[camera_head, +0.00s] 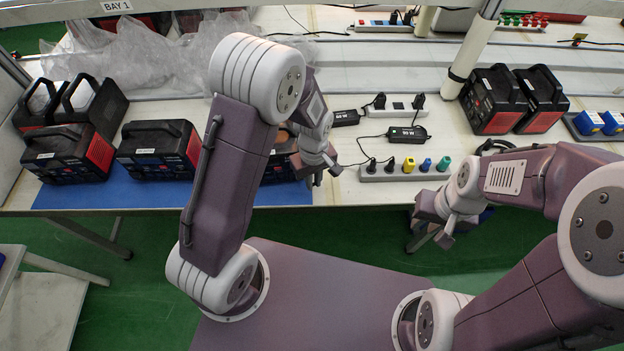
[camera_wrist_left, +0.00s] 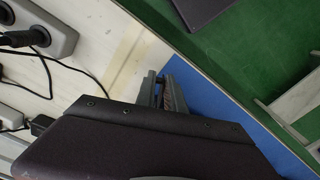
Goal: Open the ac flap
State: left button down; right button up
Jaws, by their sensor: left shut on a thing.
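A black and orange power station (camera_head: 284,163) stands at the table's front edge, mostly hidden behind my left arm. My left gripper (camera_head: 322,174) is at its right front side. In the left wrist view, a dark casing with small screws (camera_wrist_left: 150,125), which looks like the power station, fills the lower part. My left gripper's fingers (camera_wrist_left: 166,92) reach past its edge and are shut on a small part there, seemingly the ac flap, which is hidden. My right gripper (camera_head: 432,241) hangs open and empty in front of the table, over the green floor.
Several more power stations (camera_head: 160,148) stand on the blue mat (camera_head: 90,196) and the table to the left. A power strip with plugs (camera_head: 405,170) and chargers with cables lie just right of my left gripper. Two power stations (camera_head: 493,100) stand farther right.

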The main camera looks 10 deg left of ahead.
pick_arm(q)
jog(key=n, duration=0.1)
jog(key=w+n+p, duration=0.1)
jog(key=shift+d+r+n, duration=0.15)
jog(key=shift+d+n, duration=0.15)
jog(key=shift+n, duration=0.1)
jog(key=shift+w+d+n+p, duration=0.15)
jog(key=shift+w+n+p, duration=0.4)
jog(key=shift+n, duration=0.55)
jog(key=c, duration=1.5)
grip_release()
jog(key=shift+s, duration=0.1)
notch_tip(320, 180, up, 9)
jog(key=shift+f+p, duration=0.1)
jog(key=shift+p, duration=0.25)
